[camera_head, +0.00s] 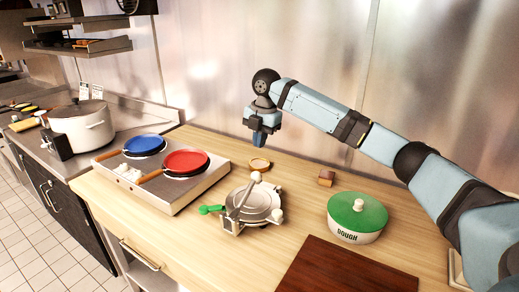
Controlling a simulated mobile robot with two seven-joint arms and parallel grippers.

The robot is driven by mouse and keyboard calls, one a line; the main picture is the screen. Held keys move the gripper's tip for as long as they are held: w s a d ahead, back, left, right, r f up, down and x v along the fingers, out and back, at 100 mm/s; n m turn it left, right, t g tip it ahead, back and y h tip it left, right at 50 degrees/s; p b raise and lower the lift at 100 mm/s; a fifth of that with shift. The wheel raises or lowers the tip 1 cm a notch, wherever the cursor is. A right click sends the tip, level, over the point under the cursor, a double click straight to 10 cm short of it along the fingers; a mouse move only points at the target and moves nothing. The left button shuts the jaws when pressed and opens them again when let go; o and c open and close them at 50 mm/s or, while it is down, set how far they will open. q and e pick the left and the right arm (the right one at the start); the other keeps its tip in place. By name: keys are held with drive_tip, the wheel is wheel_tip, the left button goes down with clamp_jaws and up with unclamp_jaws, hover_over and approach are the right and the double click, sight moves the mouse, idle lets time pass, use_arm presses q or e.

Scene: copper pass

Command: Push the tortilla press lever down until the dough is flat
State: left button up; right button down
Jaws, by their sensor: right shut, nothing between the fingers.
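The tortilla press (268,202), grey and round, stands on the wooden counter near the middle of the head view. Its lever (243,194) slants up over the plate to a pale rounded end. My left gripper is not in view.
A white container (356,236) labelled DOUGH with a green lid, a small block (326,178) and a dark red-brown board (345,270) lie right of the press. A round wooden item (259,164) is behind it. A burner unit with a red pan (186,161) and blue pan (145,144) stands left.

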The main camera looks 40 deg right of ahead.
hover_over(257, 175)
drive_tip(key=s+a, duration=0.2)
drive_tip(key=s, duration=0.1)
wheel_tip(257, 175, down, 9)
drive_tip(key=w+f, duration=0.1)
drive_tip(key=w+d+f+p, duration=0.1)
drive_tip(key=shift+w+d+f, duration=0.2)
drive_tip(key=shift+d+f, duration=0.1)
drive_tip(key=shift+f, duration=0.1)
drive_tip(key=shift+w+d+f+p, duration=0.1)
drive_tip(key=shift+w+p, duration=0.05)
drive_tip(key=shift+p, duration=0.4)
drive_tip(key=shift+w+d+f+p, duration=0.1)
drive_tip(key=shift+d+f+p, duration=0.05)
drive_tip(key=shift+f+p, duration=0.15)
drive_tip(key=shift+f+y, duration=0.15)
drive_tip(key=shift+y, duration=0.15)
